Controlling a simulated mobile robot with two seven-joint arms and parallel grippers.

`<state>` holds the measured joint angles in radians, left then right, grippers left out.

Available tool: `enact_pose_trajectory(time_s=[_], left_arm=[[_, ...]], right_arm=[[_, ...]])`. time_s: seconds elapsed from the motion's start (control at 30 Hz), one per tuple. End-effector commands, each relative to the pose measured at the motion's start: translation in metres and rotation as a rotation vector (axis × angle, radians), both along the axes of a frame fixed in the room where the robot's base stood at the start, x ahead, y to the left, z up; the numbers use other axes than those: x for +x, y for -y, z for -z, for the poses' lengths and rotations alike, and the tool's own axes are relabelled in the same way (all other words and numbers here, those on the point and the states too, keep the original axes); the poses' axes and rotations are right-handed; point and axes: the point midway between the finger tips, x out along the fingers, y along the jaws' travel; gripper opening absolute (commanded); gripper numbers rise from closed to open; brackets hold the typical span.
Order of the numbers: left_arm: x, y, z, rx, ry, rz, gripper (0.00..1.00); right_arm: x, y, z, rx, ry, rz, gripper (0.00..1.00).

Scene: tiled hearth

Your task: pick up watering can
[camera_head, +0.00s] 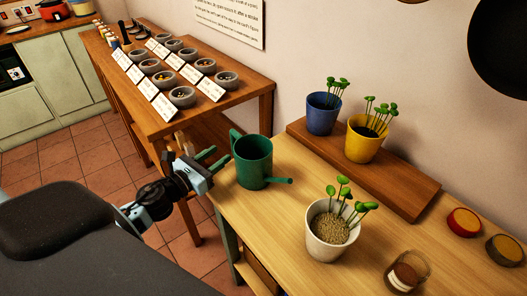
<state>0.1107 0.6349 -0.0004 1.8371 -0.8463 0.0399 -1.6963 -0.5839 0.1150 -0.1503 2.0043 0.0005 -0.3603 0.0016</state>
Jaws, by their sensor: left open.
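The green watering can (254,163) stands upright near the left end of the light wooden table (278,215). Its handle is on its left side and its spout points right and toward me. My left gripper (209,160) is open, just left of the can, with its fingers pointing toward the handle. The fingers look close to the handle, but I cannot tell whether they touch it. Nothing is held between them. My right gripper is not in view.
A white pot (328,240) with seedlings stands right of the can. A blue pot (322,118) and a yellow pot (362,143) stand on a raised board (405,190) behind. A glass jar (407,271) is at the front right. A darker table (245,85) with small bowls and cards stands behind left.

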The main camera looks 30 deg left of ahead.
Motion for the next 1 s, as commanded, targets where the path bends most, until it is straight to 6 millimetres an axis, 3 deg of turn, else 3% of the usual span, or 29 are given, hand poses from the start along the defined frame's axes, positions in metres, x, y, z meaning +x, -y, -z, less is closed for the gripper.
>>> enact_pose_trajectory(time_s=[0.13, 0.3, 0.5, 0.73, 1.0], left_arm=[[0.000, 0.000, 0.000, 0.000, 0.000, 0.000, 0.40], [0.008, 0.002, -0.001, -0.002, 0.002, 0.000, 0.40], [0.025, 0.005, -0.001, -0.005, 0.002, -0.001, 0.40], [0.030, 0.006, 0.001, -0.006, 0.000, -0.001, 0.40], [0.064, 0.012, 0.005, -0.005, 0.003, -0.002, 0.40]], right_arm=[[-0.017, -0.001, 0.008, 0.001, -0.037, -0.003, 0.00], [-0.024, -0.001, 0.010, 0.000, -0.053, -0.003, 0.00], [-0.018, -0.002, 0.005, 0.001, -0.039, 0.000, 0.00], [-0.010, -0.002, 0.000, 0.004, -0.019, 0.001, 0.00], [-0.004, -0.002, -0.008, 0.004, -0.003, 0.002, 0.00]])
